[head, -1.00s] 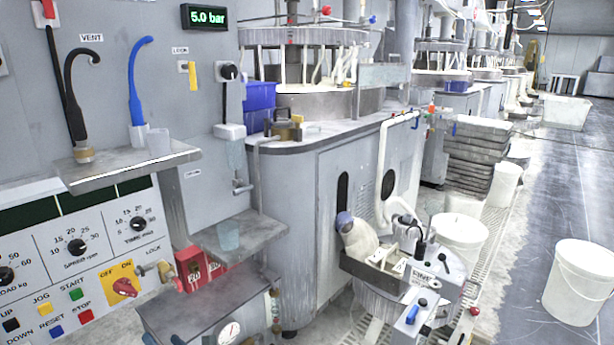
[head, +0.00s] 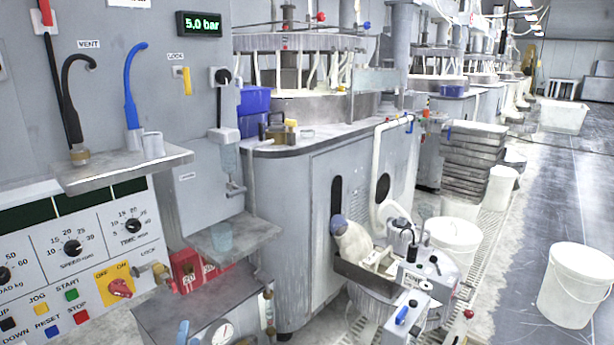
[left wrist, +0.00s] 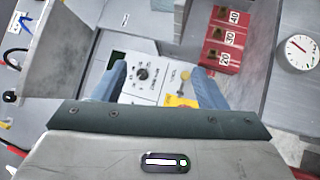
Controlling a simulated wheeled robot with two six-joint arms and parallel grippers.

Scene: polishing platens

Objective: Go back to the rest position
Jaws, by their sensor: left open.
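My left gripper (left wrist: 160,76) shows clearly in the left wrist view. Its two blue-grey fingers are apart with nothing between them. They point toward the control panel, with the timer knob (left wrist: 142,73) and the yellow switch plate (left wrist: 180,101) beyond the gap. In the head view I cannot make out the left gripper. The right gripper shows in neither view. The control panel (head: 100,240) stands at the left of the head view.
A shelf (head: 120,172) with a clear cup (head: 153,145) juts out above the panel. A lower shelf (head: 250,235) holds another cup (head: 221,237). Red numbered blocks (left wrist: 222,40) and a round gauge (left wrist: 300,52) lie right of the fingers. Open floor (head: 510,265) lies at right.

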